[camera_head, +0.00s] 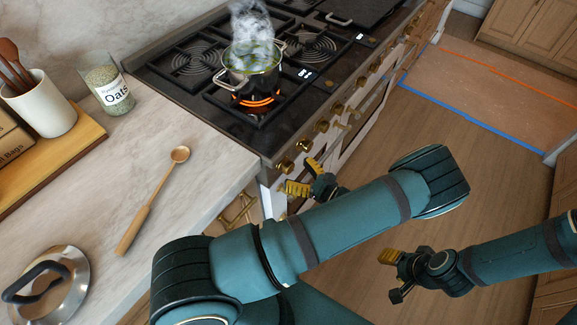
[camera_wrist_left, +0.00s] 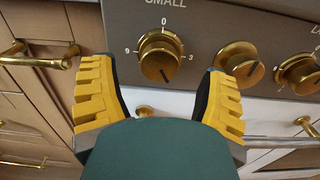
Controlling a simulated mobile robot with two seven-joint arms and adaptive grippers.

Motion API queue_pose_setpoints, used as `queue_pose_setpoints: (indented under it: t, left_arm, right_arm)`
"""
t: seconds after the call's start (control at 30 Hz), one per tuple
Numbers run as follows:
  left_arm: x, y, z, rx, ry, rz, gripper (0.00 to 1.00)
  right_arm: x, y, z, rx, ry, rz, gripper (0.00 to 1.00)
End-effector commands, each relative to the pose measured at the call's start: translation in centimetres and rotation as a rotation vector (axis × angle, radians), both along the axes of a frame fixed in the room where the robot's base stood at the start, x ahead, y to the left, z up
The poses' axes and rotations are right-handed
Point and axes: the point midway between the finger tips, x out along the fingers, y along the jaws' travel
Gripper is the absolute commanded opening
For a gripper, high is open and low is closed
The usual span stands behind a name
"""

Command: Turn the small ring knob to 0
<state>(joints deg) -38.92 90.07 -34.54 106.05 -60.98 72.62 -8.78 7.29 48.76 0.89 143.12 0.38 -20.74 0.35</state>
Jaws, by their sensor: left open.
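The small ring knob (camera_wrist_left: 160,57) is a round brass knob under the label SMALL on the dark panel, with 9, 0 and 3 marked around it. Its dark pointer line points down and slightly right, away from the 0 at the top. In the head view it looks to be the nearest knob (camera_head: 284,166) on the stove front. My left gripper (camera_head: 303,178) is beside it there. In the wrist view its yellow fingers (camera_wrist_left: 160,85) are spread apart on both sides of the knob, with nothing between them touching it. My right gripper (camera_head: 394,272) hangs over the floor, away from the stove.
More brass knobs (camera_wrist_left: 238,62) sit close to the right finger. A steaming pot (camera_head: 252,66) stands on a glowing burner (camera_head: 257,103). Brass handles (camera_wrist_left: 37,57) are left of the fingers.

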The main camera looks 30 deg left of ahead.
Motion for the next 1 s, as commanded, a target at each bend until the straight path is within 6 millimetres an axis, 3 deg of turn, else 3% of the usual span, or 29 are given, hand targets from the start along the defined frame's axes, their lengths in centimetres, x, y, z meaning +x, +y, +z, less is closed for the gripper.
queue_pose_setpoints:
  t: [0.23, 0.63, 0.67, 0.83, 1.0]
  left_arm:
    - [0.2, 3.0, 0.0, 0.000, 0.001, 0.001, 0.75]
    - [0.3, 3.6, 0.0, -0.001, 0.000, 0.000, 0.75]
    - [0.3, 3.6, 0.0, -0.001, 0.000, 0.000, 0.69]
    - [0.3, 3.6, 0.0, -0.001, 0.000, 0.000, 0.09]
    - [0.3, 3.6, 0.0, -0.001, 0.000, 0.000, 0.05]
  right_arm:
    - [0.0, 0.0, 0.0, 0.000, 0.000, 0.000, 0.47]
    - [0.0, 0.0, 0.0, 0.000, 0.000, 0.000, 0.47]
    - [0.0, 0.0, 0.0, 0.000, 0.000, 0.000, 0.47]
    - [0.0, 0.0, 0.0, 0.000, 0.000, 0.000, 0.47]
    - [0.0, 0.0, 0.0, 0.000, 0.000, 0.000, 0.47]
